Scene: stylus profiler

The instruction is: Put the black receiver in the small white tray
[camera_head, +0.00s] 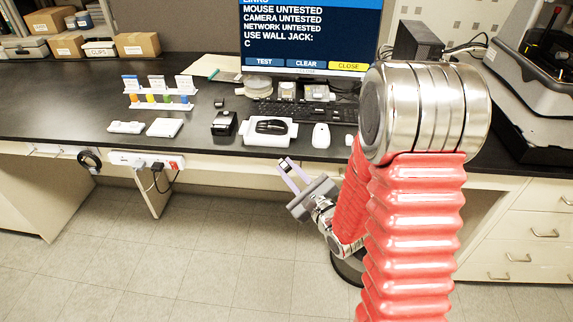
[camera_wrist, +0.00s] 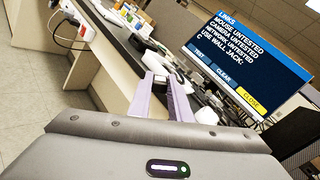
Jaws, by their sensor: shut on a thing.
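My gripper (camera_head: 292,172) hangs in front of the bench edge, below the level of the bench top. In the wrist view its two pale purple fingers (camera_wrist: 164,88) reach toward the bench with a narrow gap between them. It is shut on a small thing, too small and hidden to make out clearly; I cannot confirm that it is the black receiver. A white tray (camera_head: 250,136) stands at the bench's front edge with a black, rounded object (camera_head: 271,126) in it. The gripper is apart from the tray, lower and nearer to me.
A white mouse (camera_head: 321,136) lies right of the tray, and a black box-like item (camera_head: 223,123) left of it. A keyboard (camera_head: 295,112) and monitor (camera_head: 308,40) stand behind. White flat items (camera_head: 165,127) lie further left. A power strip (camera_head: 147,161) hangs under the bench edge.

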